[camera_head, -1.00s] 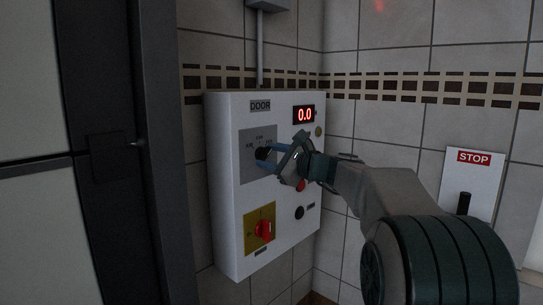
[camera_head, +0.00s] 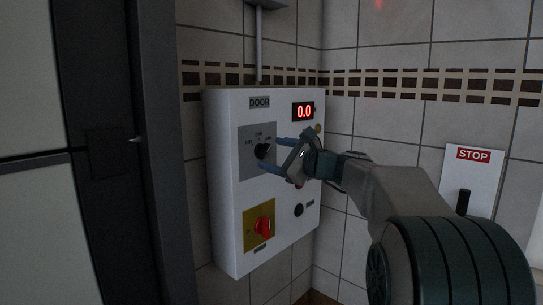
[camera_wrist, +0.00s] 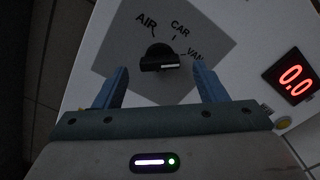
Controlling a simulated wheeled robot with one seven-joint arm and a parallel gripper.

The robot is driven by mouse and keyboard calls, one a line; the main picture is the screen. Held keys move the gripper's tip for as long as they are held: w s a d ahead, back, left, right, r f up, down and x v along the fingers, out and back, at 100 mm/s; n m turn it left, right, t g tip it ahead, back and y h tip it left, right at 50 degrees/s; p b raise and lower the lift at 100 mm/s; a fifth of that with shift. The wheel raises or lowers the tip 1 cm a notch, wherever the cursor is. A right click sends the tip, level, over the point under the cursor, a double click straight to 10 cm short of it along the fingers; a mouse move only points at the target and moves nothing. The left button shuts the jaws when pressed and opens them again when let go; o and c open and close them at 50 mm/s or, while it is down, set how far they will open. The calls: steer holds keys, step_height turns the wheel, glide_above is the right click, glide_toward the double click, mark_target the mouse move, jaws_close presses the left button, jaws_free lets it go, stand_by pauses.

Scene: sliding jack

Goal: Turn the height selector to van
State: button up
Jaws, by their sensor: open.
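The height selector is a black knob (camera_wrist: 158,58) on a grey plate (camera_wrist: 215,30) marked AIR, CAR and VAN. In the wrist view its white pointer line is toward the right, near the VAN mark and slightly below it. The knob also shows in the head view (camera_head: 263,151). My gripper (camera_wrist: 160,78) is open, with one blue finger on each side of the knob and visible gaps between. In the head view my gripper (camera_head: 272,154) spreads above and below the knob, in front of the panel.
The white control box (camera_head: 227,215) carries a red display (camera_head: 304,112) reading 0.0, a red rotary switch (camera_head: 264,228) on a yellow plate, and a black button (camera_head: 299,210). A STOP plate (camera_head: 473,155) with a black lever is on the right wall. A dark door frame stands left.

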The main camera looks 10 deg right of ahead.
steer(key=b+v, duration=0.2)
steer(key=v, duration=1)
steer(key=shift+a, duration=0.1)
steer(key=s+a+f+n+g+h, duration=0.2)
steer(key=s+a+f+n+g, duration=0.25)
steer(key=f, duration=0.45)
steer(key=s+a+f+n+g+h, duration=0.1)
steer(key=s+a+f+n+g, duration=0.25)
steer(key=s+a+f, duration=0.35)
steer(key=s+d+f+n+g+h+p, duration=0.1)
steer(key=s+d+f+n+g+h, duration=0.2)
steer(key=s+f+n+h, duration=0.4)
steer(key=s+f+n, duration=0.5)
steer(key=s+f, duration=0.2)
steer(key=f, duration=0.2)
steer(key=shift+d+n+g+h, duration=0.15)
steer(key=shift+n+g+h, duration=0.15)
steer(key=shift+n+g, duration=0.1)
